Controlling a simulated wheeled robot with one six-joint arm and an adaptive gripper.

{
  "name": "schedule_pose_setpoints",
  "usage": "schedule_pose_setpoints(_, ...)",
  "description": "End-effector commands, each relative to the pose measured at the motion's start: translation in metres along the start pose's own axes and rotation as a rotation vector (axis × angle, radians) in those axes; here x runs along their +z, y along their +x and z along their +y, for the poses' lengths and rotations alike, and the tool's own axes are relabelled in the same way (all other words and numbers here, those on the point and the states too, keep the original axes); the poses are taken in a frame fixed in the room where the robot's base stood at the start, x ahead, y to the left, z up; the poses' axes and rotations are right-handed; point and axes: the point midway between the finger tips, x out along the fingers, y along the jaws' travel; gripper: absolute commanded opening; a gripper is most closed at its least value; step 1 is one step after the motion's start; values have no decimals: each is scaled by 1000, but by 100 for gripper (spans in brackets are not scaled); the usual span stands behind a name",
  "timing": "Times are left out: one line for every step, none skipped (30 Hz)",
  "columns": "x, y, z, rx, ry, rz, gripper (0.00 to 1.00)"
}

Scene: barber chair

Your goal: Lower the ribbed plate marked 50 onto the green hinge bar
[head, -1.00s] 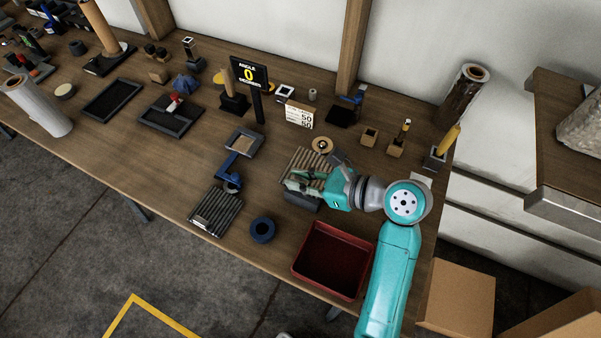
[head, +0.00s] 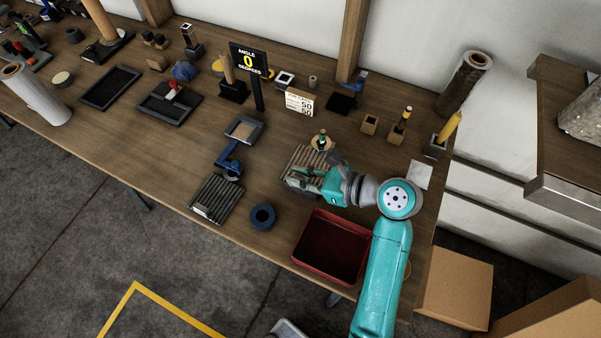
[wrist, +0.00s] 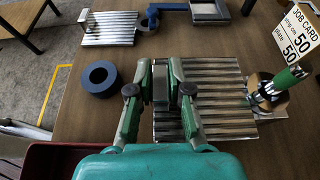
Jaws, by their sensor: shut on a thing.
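A ribbed plate (head: 312,157) lies under and beside my gripper (head: 303,178) on the right half of the bench. It also shows in the wrist view (wrist: 222,100), ribs running left to right. My gripper (wrist: 160,88) is shut at its left edge, with a grey block between the fingers. No 50 is readable on the plate. A green and silver post (wrist: 286,79) stands in a tan ring (wrist: 266,92) at the plate's right edge. I cannot tell which part is the green hinge bar, nor whether the plate touches anything below.
A second ribbed plate (head: 216,199) lies left, beside a blue arm piece (head: 231,158). A blue ring (head: 262,217) and red bin (head: 330,245) are near the front edge. A job card (head: 299,101) and an angle sign reading 0 (head: 249,63) stand behind.

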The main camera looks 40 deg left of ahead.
Motion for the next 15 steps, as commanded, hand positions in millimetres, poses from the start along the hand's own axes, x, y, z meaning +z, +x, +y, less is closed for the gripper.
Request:
schedule_pose_setpoints(0, 0, 0, 0, -1, -1, 0)
schedule_pose_setpoints(0, 0, 0, 0, -1, -1, 0)
schedule_pose_setpoints(0, 0, 0, -1, -1, -1, 0)
schedule_pose_setpoints(0, 0, 0, 0, -1, -1, 0)
schedule_pose_setpoints(0, 0, 0, 0, -1, -1, 0)
schedule_pose_setpoints(0, 0, 0, 0, -1, -1, 0)
schedule_pose_setpoints(0, 0, 0, 0, -1, -1, 0)
schedule_pose_setpoints(0, 0, 0, 0, -1, -1, 0)
schedule_pose_setpoints(0, 0, 0, 0, -1, -1, 0)
schedule_pose_setpoints(0, 0, 0, 0, -1, -1, 0)
schedule_pose_setpoints(0, 0, 0, 0, -1, -1, 0)
schedule_pose_setpoints(0, 0, 0, 0, -1, -1, 0)
schedule_pose_setpoints(0, 0, 0, 0, -1, -1, 23)
schedule_pose_setpoints(0, 0, 0, 0, -1, -1, 31)
schedule_pose_setpoints(0, 0, 0, 0, -1, -1, 41)
